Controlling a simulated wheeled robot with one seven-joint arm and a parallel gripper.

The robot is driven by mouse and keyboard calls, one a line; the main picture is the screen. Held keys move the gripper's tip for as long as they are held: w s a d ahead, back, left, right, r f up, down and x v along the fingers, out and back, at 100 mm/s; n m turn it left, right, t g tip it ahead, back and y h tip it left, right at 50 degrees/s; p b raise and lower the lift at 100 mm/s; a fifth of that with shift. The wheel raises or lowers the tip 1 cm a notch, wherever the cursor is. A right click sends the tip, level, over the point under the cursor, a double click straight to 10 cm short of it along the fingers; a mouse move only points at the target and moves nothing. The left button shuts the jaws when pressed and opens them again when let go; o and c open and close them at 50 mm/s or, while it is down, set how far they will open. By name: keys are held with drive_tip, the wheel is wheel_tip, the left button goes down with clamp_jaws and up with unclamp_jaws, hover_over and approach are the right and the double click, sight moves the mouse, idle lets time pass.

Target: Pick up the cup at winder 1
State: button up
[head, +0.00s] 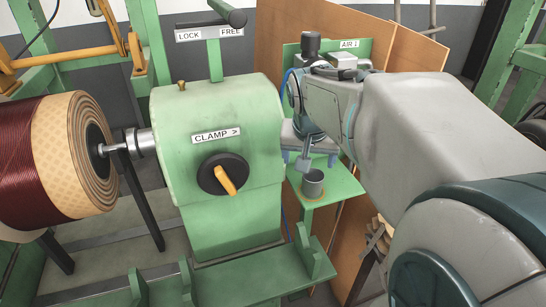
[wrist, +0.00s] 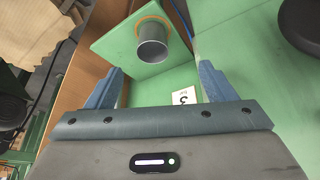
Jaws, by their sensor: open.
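The grey cup (head: 313,185) stands upright on a small green shelf (head: 342,184) to the right of the green winder housing. In the wrist view the cup (wrist: 152,52) sits on an orange ring (wrist: 168,24) near the shelf's corner, beyond the fingertips. My gripper (head: 304,160) is above the cup in the head view, pointing down, and apart from it. In the wrist view my gripper (wrist: 161,72) is open, with one blue finger on each side and nothing between them. The cup's far side and the shelf's underside are hidden.
The green housing (head: 225,125), with a CLAMP knob (head: 222,174), stands close left of my gripper. A wooden panel (head: 275,45) is behind the shelf. A large wound coil (head: 75,150) is at far left. A numbered label (wrist: 184,98) lies below the cup in the wrist view.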

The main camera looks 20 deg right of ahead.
drive_tip(key=w+d+f+b, duration=0.1)
drive_tip(key=w+d+f, duration=0.1)
drive_tip(key=m, duration=0.1)
hover_over(313, 179)
drive_tip(key=s+a, duration=0.2)
drive_tip(key=s, duration=0.1)
wheel_tip(313, 179, down, 7)
drive_tip(key=shift+a+f, duration=0.1)
drive_tip(key=shift+d+x, duration=0.15)
drive_tip(key=shift+x, duration=1.15)
drive_tip(key=shift+d+x, duration=0.1)
drive_tip(key=shift+x, duration=1.2)
drive_tip(key=shift+s, duration=0.15)
drive_tip(key=c, duration=1.1)
drive_tip(key=shift+o, duration=0.2)
